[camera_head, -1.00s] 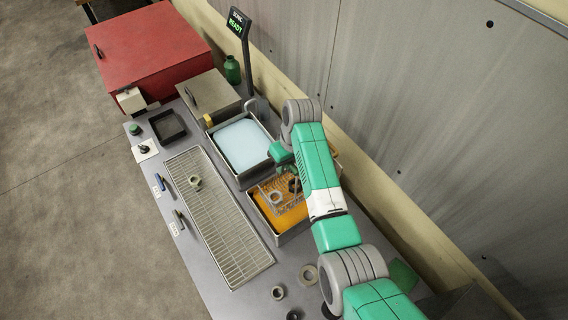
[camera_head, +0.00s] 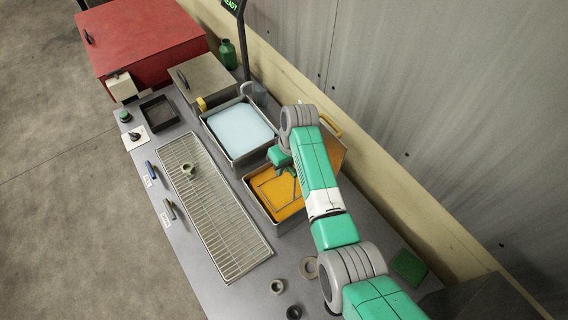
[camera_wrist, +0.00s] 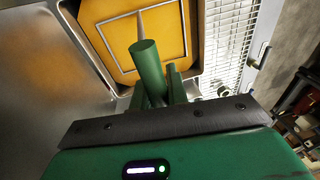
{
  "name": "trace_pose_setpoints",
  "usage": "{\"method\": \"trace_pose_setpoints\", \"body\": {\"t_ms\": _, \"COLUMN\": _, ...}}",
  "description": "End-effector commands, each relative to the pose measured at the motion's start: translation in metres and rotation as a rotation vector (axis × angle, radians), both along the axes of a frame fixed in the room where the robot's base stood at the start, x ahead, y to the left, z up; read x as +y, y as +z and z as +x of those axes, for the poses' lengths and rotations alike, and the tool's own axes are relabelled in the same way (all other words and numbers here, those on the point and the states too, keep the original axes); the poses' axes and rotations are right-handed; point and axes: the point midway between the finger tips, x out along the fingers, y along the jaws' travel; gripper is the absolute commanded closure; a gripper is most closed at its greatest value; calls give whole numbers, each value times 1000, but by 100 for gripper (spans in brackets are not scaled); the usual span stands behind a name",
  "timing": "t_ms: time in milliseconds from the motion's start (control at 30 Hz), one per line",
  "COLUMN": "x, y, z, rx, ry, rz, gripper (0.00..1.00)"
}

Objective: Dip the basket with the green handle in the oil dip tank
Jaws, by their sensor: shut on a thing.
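The oil dip tank (camera_head: 249,190) is a metal tank of orange oil on the bench. The basket (camera_head: 262,193) sits low in it; only its thin wire rim shows at the oil surface, and its lower part and contents are hidden under the oil. In the wrist view the square rim (camera_wrist: 186,28) lies against the orange oil (camera_wrist: 160,62). The basket's green handle (camera_wrist: 147,62) rises from the wire toward my gripper (camera_wrist: 165,92). My gripper (camera_head: 281,158) is shut on the handle above the tank; my arm hides part of the tank's right side.
A pale-blue liquid tank (camera_head: 206,124) adjoins behind. A wire rack (camera_head: 222,220) lies left, bearing a ring (camera_head: 188,170). Loose rings (camera_head: 309,267) lie in front. A grey box (camera_head: 205,78), a red box (camera_head: 146,45) and a green bottle (camera_head: 227,55) stand behind. The wall is close on the right.

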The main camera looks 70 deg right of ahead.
Motion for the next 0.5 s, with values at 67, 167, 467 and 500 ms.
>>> {"method": "trace_pose_setpoints", "body": {"t_ms": 67, "x": 0, "y": -11, "z": 0, "rx": -1, "ry": 0, "rz": -1, "gripper": 100}}
{"method": "trace_pose_setpoints", "body": {"t_ms": 167, "x": 0, "y": -21, "z": 1, "rx": -1, "ry": 0, "rz": -2, "gripper": 100}}
{"method": "trace_pose_setpoints", "body": {"t_ms": 467, "x": -1, "y": -35, "z": 1, "rx": -1, "ry": 1, "rz": -2, "gripper": 100}}
{"method": "trace_pose_setpoints", "body": {"t_ms": 500, "x": -1, "y": -35, "z": 1, "rx": -1, "ry": 1, "rz": -2, "gripper": 100}}
